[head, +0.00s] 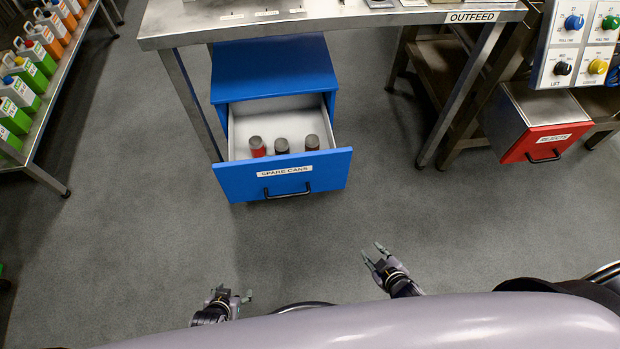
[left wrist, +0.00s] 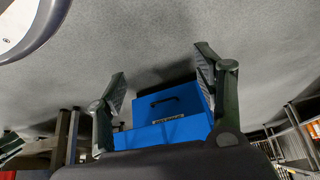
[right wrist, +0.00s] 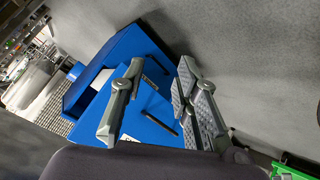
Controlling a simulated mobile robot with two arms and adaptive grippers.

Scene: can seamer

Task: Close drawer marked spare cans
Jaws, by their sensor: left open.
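The blue drawer marked SPARE CANS (head: 240,186) is pulled out of its blue cabinet (head: 272,68) under the steel table. Three cans (head: 282,146) stand in its white interior. A black handle (head: 287,190) is on its front. My left gripper (head: 230,294) is open and empty, in front of and apart from the drawer. In the left wrist view, the drawer front (left wrist: 175,104) shows between its fingers. My right gripper (head: 373,257) is open and empty, in front and to the right of the drawer. In the right wrist view, the drawer front (right wrist: 150,115) appears behind its fingers.
The steel table (head: 240,22) with an OUTFEED label stands over the cabinet, its legs on either side. A red REJECTS drawer (head: 548,142) is at the right, below a knob panel (head: 580,45). A shelf of bottles (head: 45,120) is at the left. The floor before the drawer is clear.

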